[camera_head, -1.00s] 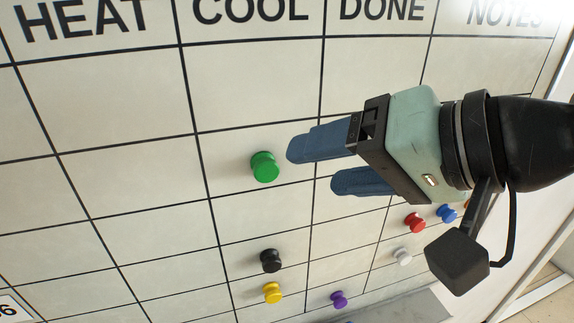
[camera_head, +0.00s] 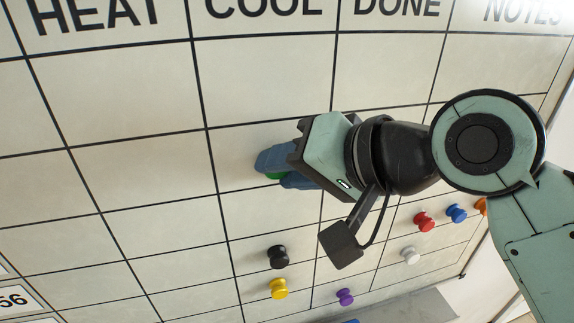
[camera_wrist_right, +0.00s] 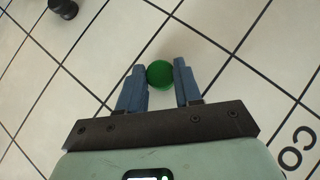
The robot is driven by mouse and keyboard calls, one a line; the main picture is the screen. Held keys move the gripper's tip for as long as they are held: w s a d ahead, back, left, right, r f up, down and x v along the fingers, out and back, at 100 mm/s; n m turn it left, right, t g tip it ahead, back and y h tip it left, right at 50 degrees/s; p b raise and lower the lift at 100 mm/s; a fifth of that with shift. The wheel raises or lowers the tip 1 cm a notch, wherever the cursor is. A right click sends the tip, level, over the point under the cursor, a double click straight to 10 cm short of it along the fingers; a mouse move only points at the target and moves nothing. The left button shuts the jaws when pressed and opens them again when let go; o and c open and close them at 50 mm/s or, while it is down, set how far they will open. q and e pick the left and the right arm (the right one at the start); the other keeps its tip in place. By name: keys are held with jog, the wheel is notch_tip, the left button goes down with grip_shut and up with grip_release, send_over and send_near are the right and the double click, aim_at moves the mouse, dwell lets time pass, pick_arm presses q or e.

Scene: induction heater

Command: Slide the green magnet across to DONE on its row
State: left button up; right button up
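The green magnet (camera_head: 277,176) is on the whiteboard in the COOL column, mostly hidden by my right gripper in the head view. In the right wrist view the green magnet (camera_wrist_right: 160,75) sits between the fingertips of the right gripper (camera_wrist_right: 160,78). The DONE heading (camera_head: 397,8) is up and to the right; the DONE cell of this row is partly behind my arm. My left gripper is not in view.
Below are a black magnet (camera_head: 278,257), a yellow magnet (camera_head: 278,289) and a purple magnet (camera_head: 345,297). Red (camera_head: 424,221), blue (camera_head: 456,213) and white (camera_head: 410,255) magnets sit lower right. No other magnet shows between the green one and the DONE column.

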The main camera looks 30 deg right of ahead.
jog(key=c, duration=0.4)
jog(key=shift+s+d+r, duration=0.1)
jog(key=shift+s+d, duration=0.5)
jog(key=shift+d, duration=1.9)
jog(key=shift+s+d+r, duration=0.1)
jog(key=shift+s+d, duration=0.45)
jog(key=shift+d, duration=2)
jog(key=shift+s+d+r, duration=0.1)
jog(key=shift+s+d, duration=0.5)
jog(key=shift+d, duration=1.9)
jog(key=shift+f, duration=0.1)
jog(key=o, duration=1.1)
jog(key=shift+w, duration=0.1)
